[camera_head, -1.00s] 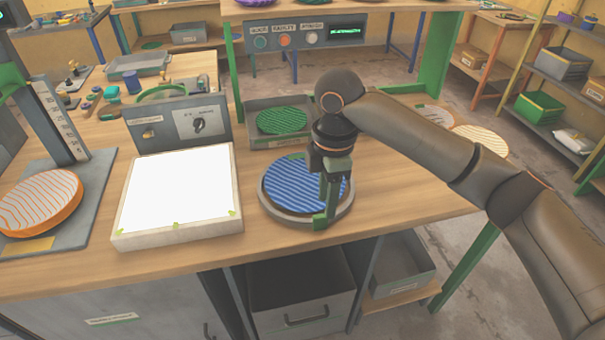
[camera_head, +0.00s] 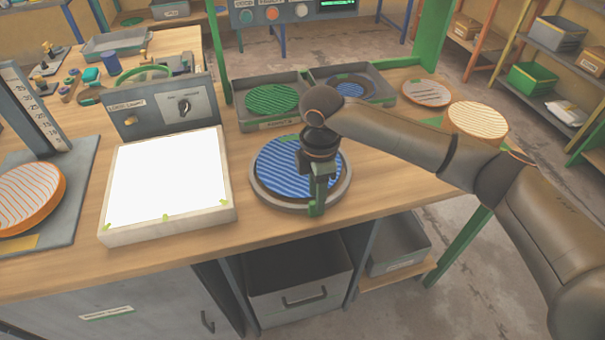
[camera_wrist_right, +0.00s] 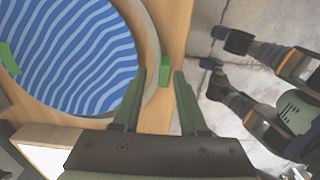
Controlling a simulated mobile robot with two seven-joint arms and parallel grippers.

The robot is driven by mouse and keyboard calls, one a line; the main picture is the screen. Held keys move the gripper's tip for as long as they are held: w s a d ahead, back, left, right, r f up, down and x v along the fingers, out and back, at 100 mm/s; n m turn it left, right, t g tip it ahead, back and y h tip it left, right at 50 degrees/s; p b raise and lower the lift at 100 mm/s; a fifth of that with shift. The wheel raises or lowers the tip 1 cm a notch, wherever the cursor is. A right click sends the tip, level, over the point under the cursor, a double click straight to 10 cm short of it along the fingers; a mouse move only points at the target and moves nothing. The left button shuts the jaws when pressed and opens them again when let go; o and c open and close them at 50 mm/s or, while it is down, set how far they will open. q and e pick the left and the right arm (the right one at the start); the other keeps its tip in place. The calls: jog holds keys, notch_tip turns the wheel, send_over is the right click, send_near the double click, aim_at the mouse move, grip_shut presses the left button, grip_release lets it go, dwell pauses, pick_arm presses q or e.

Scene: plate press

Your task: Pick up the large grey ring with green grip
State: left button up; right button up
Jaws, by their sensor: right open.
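The large grey ring (camera_head: 262,194) lies on the wooden table around a blue striped plate (camera_head: 275,165). Its band also shows in the right wrist view (camera_wrist_right: 151,45). A green grip (camera_wrist_right: 165,63) sits at the ring's outer edge there, and another green piece (camera_wrist_right: 9,58) shows on the far left. My right gripper (camera_head: 316,207) points down over the ring's front edge. In the wrist view its two fingers (camera_wrist_right: 159,72) are apart and empty, with the grip just beyond and between the tips. Whether they touch it cannot be told. My left gripper is not visible.
A white light panel (camera_head: 168,182) stands left of the ring. Behind are grey trays with a green striped plate (camera_head: 272,99) and another plate (camera_head: 352,87). Two striped discs (camera_head: 427,92) (camera_head: 477,119) lie at the right. Bare table lies right of the ring.

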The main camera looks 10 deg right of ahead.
notch_tip(320, 180, down, 3)
jog(key=shift+f, duration=0.2)
grip_shut()
dwell(0.4)
